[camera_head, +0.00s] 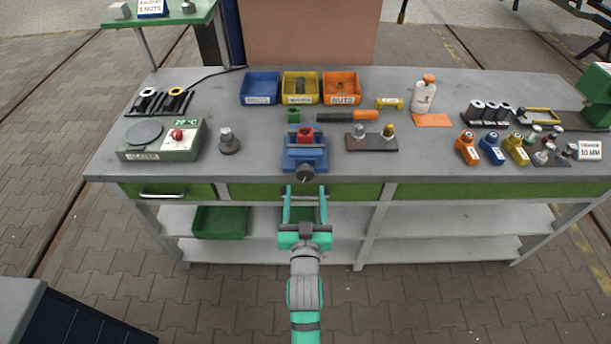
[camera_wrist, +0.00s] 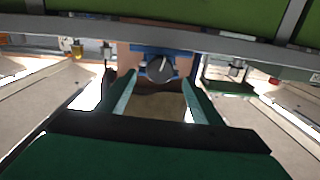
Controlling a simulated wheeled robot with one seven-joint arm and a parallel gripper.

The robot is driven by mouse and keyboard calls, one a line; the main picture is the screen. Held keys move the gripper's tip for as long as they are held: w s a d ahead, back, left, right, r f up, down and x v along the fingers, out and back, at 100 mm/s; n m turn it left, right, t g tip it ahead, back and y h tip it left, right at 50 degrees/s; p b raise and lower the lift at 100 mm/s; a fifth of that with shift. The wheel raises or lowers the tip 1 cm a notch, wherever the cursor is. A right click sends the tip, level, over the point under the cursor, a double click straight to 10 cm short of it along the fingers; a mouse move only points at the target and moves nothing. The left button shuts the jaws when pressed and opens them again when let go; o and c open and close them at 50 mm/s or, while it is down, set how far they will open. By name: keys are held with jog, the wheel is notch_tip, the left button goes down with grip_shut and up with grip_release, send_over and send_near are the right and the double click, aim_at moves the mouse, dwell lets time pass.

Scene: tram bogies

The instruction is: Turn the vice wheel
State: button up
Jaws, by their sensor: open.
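The blue vice (camera_head: 305,150) stands at the front edge of the grey workbench, with a red piece (camera_head: 305,134) between its jaws. Its dark round wheel (camera_head: 304,173) faces me at the bench's front edge. My gripper (camera_head: 304,190) is teal, open and empty, just in front of and below the wheel. In the wrist view the vice wheel (camera_wrist: 160,68) shows ahead, between and beyond the tips of my gripper (camera_wrist: 156,90). A pale mark runs up from the wheel's middle. The fingers appear apart from the wheel.
The workbench (camera_head: 255,165) has green drawers below its front edge. A heater (camera_head: 160,140) stands left of the vice, with a grey metal part (camera_head: 228,141) between. A block with two fittings (camera_head: 371,142) lies to the right. Blue, yellow and orange bins (camera_head: 341,88) stand behind.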

aim_at(305, 177)
jog(key=shift+w, duration=3.6)
jog(key=shift+c, duration=0.7)
jog(key=c, duration=0.9)
